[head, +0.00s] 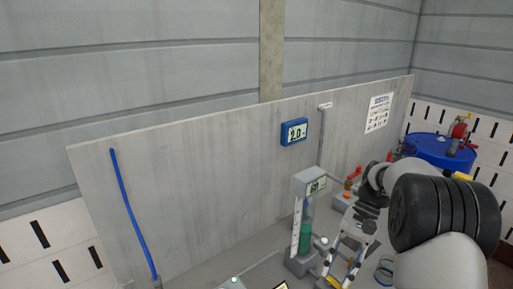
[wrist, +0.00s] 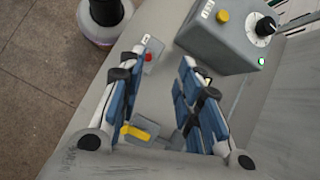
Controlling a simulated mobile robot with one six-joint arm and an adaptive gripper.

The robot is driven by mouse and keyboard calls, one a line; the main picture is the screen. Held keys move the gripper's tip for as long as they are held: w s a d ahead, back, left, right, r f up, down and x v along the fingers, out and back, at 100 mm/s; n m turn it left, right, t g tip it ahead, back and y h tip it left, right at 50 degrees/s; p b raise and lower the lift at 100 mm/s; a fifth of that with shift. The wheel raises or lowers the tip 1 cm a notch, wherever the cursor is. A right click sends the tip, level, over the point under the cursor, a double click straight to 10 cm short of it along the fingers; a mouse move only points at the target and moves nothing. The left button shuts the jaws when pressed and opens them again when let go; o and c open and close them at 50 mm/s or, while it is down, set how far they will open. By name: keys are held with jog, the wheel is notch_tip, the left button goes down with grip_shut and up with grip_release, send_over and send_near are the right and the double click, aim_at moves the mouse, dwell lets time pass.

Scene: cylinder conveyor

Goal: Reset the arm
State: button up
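My gripper (head: 343,262) hangs below my arm at the lower right of the head view, over the grey worktop. In the wrist view its two blue-padded fingers (wrist: 167,62) stand apart with a clear gap, and nothing is held between them. A small grey box with a yellow part (wrist: 137,132) and a small red button (wrist: 148,57) show on the surface beyond the fingers. The lower part of the gripper is cut off by the head view's bottom edge.
A grey control box (wrist: 215,38) with a yellow button and dial lies near the fingertips. A grey panel (head: 210,165) rises behind; a blue drum (head: 440,149) stands right.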

jog(key=s+a+r+n+t+h, duration=0.25)
jog(key=s+r, duration=0.25)
jog(key=r, duration=0.3)
jog(key=s+a+r+n+t+h, duration=0.1)
jog(key=s+a+n+t, duration=0.1)
jog(key=s, duration=0.6)
jog(key=s+a+r+n+t+h, duration=0.1)
jog(key=s+a+n+t, duration=0.1)
jog(key=s+t, duration=0.3)
jog(key=s, duration=0.4)
jog(key=shift+s+a+r+h, duration=0.25)
jog(key=shift+a+r+h, duration=0.05)
jog(key=shift+a+h, duration=0.1)
